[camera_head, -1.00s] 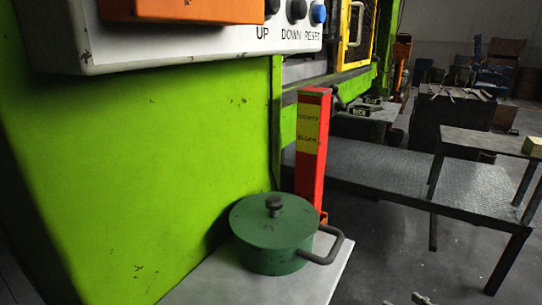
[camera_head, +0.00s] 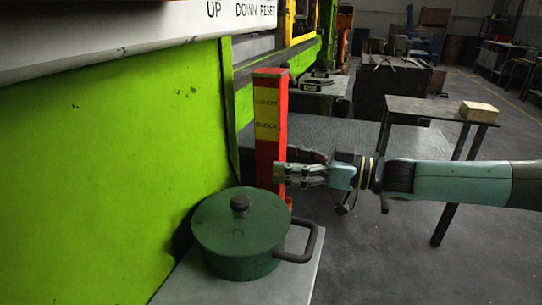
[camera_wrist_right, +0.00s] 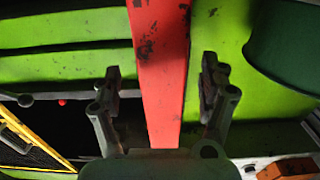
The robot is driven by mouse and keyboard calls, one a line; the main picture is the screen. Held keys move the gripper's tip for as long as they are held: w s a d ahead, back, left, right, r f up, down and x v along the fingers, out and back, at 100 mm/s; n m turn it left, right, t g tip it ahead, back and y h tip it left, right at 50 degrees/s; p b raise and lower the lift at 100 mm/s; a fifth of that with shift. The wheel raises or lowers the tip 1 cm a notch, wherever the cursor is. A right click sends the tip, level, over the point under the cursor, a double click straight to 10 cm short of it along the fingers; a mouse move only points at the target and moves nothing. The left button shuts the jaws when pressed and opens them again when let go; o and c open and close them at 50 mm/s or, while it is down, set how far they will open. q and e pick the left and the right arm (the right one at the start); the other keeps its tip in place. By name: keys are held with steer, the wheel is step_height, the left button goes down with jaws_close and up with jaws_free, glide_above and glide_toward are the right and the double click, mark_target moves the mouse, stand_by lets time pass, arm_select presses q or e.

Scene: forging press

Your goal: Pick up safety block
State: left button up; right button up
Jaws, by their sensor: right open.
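The safety block (camera_head: 267,120) is a tall red post with a yellow label, standing upright behind the green pot, next to the green press. My right gripper (camera_head: 283,171) reaches in from the right at the block's lower part. In the right wrist view the red block (camera_wrist_right: 163,70) runs between the two open fingers of my right gripper (camera_wrist_right: 160,88), with a gap visible on each side. The block's lower end is partly hidden by the pot and gripper in the head view. My left gripper is not in view.
A green lidded pot (camera_head: 240,238) with a dark handle stands on a pale shelf (camera_head: 290,272) just in front of the block. The green press wall (camera_head: 120,160) fills the left. A dark table (camera_head: 425,108) with a wooden block (camera_head: 478,111) stands at right.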

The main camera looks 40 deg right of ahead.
mark_target(271, 159)
steer(key=x, duration=0.4)
steer(key=shift+a+f+b, duration=0.15)
steer(key=shift+b, duration=0.2)
jaws_close()
